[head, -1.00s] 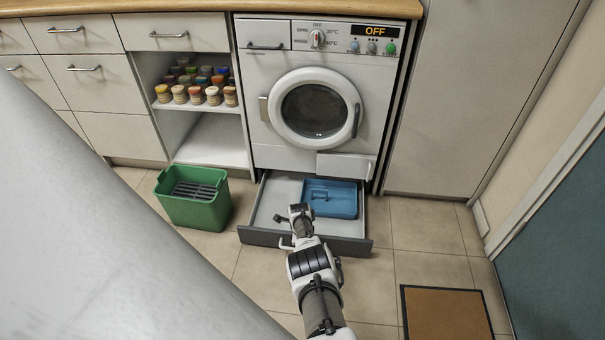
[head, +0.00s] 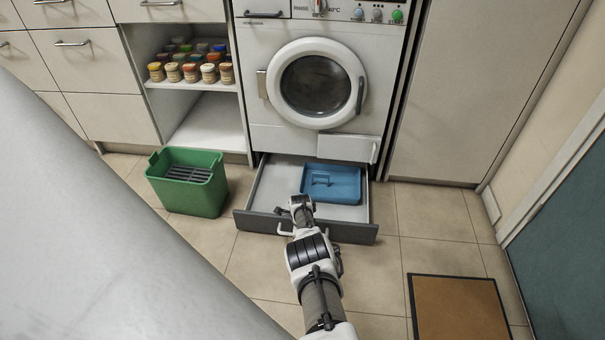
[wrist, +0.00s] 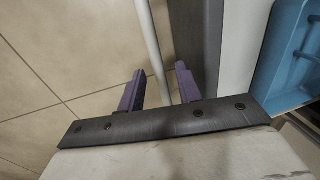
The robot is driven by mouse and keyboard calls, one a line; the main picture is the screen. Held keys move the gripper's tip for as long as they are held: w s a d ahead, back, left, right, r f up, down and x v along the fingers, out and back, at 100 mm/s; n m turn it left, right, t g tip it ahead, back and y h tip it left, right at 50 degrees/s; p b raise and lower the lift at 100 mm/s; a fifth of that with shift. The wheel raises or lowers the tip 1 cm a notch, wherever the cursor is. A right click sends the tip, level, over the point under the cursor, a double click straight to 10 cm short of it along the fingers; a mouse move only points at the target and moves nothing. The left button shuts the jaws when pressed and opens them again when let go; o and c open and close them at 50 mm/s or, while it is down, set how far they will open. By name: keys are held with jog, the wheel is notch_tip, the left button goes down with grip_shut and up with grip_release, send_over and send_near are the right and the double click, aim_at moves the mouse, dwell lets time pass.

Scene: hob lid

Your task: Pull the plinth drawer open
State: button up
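The plinth drawer (head: 262,222) is pulled out from under the washing machine, with its grey front well clear of the machine's base. Its pale inside shows, with a blue tray (head: 345,184) in it. My gripper (head: 296,206) is at the drawer front, by the bar handle (head: 284,231), which it partly covers in the head view. In the wrist view, the pale handle bar (wrist: 151,35) runs between the two purple fingers of my gripper (wrist: 160,82). The fingers stand apart, with gaps visible beside the bar. The grey drawer front (wrist: 190,45) is to their right.
A green bin (head: 190,182) stands on the floor left of the drawer. A brown mat (head: 459,308) lies at the front right. The washing machine (head: 275,140) is above the drawer, its round door shut. Tiled floor is clear right of the drawer.

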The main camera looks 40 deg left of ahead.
grip_shut()
dwell(0.4)
jog(key=s+d+p, duration=0.1)
jog(key=p, duration=0.1)
jog(key=s+d+p, duration=0.1)
jog(key=s+p, duration=0.2)
jog(key=p, duration=0.1)
jog(key=shift+s+d+p, duration=0.2)
jog(key=shift+d+p, duration=0.15)
jog(key=shift+d, duration=0.05)
